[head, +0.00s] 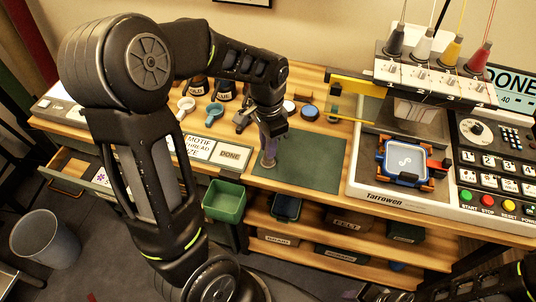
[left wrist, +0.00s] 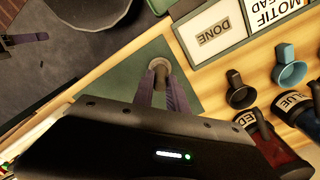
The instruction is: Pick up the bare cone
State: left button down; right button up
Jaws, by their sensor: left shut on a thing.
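The bare cone (head: 268,161) is a small grey-brown piece at the left part of the green mat (head: 315,163). My left gripper (head: 270,146) points down over it, shut on it. In the left wrist view the cone (left wrist: 160,66) shows as a dull round end between the two purplish fingers (left wrist: 163,88), with the mat around it. The fingers hide part of it. I cannot tell whether it touches the mat. At the bottom edge of the head view, part of my right arm shows, with what may be its gripper (head: 382,293) cut off by the frame.
The embroidery machine (head: 385,200) with a blue hoop (head: 403,162) stands right of the mat. Left are a DONE card (head: 231,154), cups (head: 215,110) and dark jars (head: 225,90). A green bin (head: 225,201) hangs below the front edge. The mat's right part is clear.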

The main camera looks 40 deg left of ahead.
pick_arm(q)
notch_tip(320, 180, up, 10)
dwell(0.6)
dwell(0.5)
